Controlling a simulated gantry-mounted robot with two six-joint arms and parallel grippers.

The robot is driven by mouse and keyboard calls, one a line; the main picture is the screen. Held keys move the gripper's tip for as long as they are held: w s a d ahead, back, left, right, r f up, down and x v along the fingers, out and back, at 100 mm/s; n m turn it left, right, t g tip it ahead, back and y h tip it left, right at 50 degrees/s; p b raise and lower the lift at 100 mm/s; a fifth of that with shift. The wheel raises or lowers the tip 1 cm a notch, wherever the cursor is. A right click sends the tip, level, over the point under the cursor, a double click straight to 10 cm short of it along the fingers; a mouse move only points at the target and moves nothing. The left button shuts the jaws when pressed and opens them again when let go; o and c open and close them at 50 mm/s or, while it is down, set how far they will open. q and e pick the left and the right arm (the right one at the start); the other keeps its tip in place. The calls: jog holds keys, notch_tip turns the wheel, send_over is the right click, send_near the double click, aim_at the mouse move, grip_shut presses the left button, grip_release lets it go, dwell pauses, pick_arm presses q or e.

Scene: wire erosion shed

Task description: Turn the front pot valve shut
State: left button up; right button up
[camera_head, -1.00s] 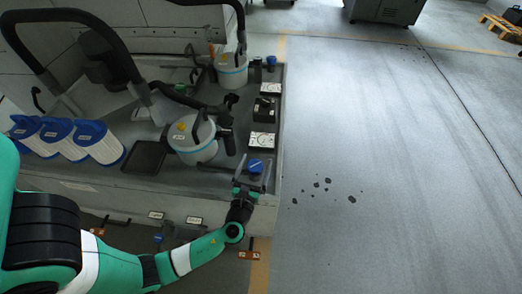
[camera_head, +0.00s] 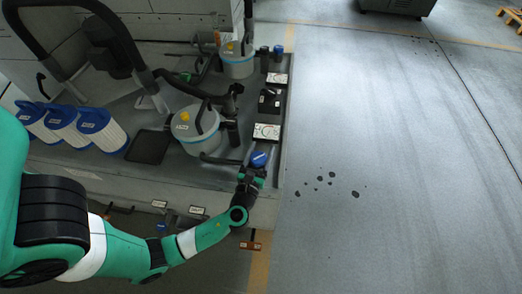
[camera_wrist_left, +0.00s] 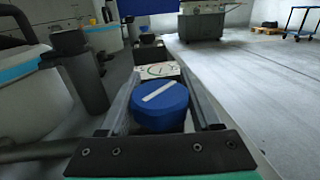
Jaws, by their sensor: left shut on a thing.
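The front pot valve has a blue round knob (camera_head: 258,159) at the near right corner of the bench, in front of the near white pot (camera_head: 196,131). In the left wrist view the blue knob (camera_wrist_left: 172,118) fills the middle, with a white bar across its top slanting up to the right. My left gripper (camera_head: 256,166) is shut on this knob, with one finger on each side of it. The fingertips are partly hidden by the knob in the head view. My right gripper is not in view.
A white gauge panel (camera_head: 267,132) sits just behind the knob, with a black box (camera_head: 269,102) beyond it. A second pot (camera_head: 238,64) stands farther back. Blue-ended filters (camera_head: 95,121) and a dark tray (camera_head: 149,146) lie to the left.

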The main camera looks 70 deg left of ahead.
pick_arm(q)
jog(key=shift+m+t+h, duration=0.3)
jog(key=shift+t, duration=0.1)
jog(key=shift+m, duration=0.3)
jog(key=shift+w+d+m+t+h, duration=0.15)
jog(key=shift+m+t+h, duration=0.45)
jog(key=shift+t+h, duration=0.4)
jog(key=m+t+h, duration=0.1)
jog(key=m+t+h+b, duration=0.1)
jog(key=h, duration=0.1)
jog(key=shift+w+d+f+m, duration=0.1)
jog(key=shift+w+d+m, duration=0.1)
jog(key=shift+m, duration=0.1)
jog(key=shift+w+d+m+t+h+b, duration=0.1)
jog(key=shift+d+m+t+h+b, duration=0.1)
jog(key=shift+m+t+h, duration=0.5)
jog(key=shift+w+d+m+t+h+b, duration=0.15)
jog(key=shift+m+h, duration=0.35)
jog(key=shift+h, duration=0.6)
jog(key=shift+d+h, duration=0.1)
jog(key=shift+h, duration=0.2)
jog(key=o, duration=1.4)
jog(key=shift+c, duration=0.2)
